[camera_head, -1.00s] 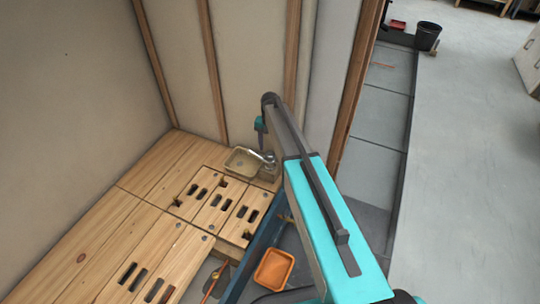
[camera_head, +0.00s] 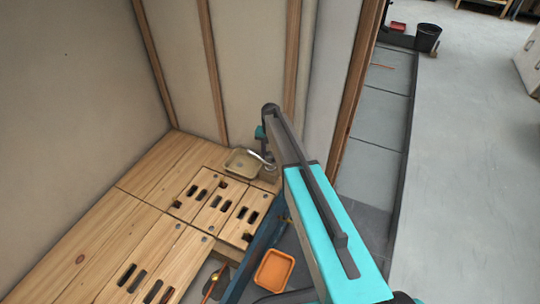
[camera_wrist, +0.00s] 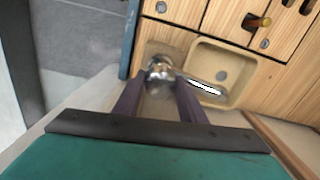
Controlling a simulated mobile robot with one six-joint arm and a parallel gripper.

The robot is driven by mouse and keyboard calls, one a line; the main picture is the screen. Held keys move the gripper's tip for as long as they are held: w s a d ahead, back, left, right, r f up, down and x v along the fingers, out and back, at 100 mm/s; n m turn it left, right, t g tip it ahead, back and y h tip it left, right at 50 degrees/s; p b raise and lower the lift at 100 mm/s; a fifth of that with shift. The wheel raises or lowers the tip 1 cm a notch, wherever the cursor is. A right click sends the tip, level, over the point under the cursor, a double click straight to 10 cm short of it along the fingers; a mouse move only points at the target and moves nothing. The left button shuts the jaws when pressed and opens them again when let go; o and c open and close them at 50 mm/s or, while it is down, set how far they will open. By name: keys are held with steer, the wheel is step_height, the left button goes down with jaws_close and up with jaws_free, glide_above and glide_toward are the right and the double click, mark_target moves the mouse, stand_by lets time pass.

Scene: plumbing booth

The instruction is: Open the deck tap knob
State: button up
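The deck tap is a shiny metal fitting. Its rounded knob (camera_wrist: 160,68) is near the middle of the wrist view, and its bright spout (camera_wrist: 205,87) reaches right over a small beige basin (camera_wrist: 238,98). My gripper (camera_wrist: 157,80) is open, with its two dark fingers spread on either side of the knob near their tips. I cannot tell whether either finger touches the knob. In the head view, the tap's spout (camera_head: 262,160) shows beside the basin (camera_head: 236,165), while my arm hides the knob and the fingers.
Wooden deck panels (camera_head: 160,165) with dark slots lie left and in front of the basin. Walls with wooden studs (camera_head: 213,70) stand close behind it. An orange tray (camera_head: 274,271) lies below the deck. Open grey floor (camera_head: 475,160) is at the right.

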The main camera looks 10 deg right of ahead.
mark_target(270, 153)
steer(key=shift+c, duration=0.5)
steer(key=shift+r+n+p, duration=0.1)
steer(key=shift+n+p, duration=0.2)
steer(key=shift+p, duration=0.05)
steer(key=shift+n+p, duration=1.55)
steer(key=shift+n, duration=0.85)
steer(key=o, duration=1.1)
steer(key=shift+c, duration=0.2)
step_height(270, 153, up, 14)
steer(key=p, duration=0.1)
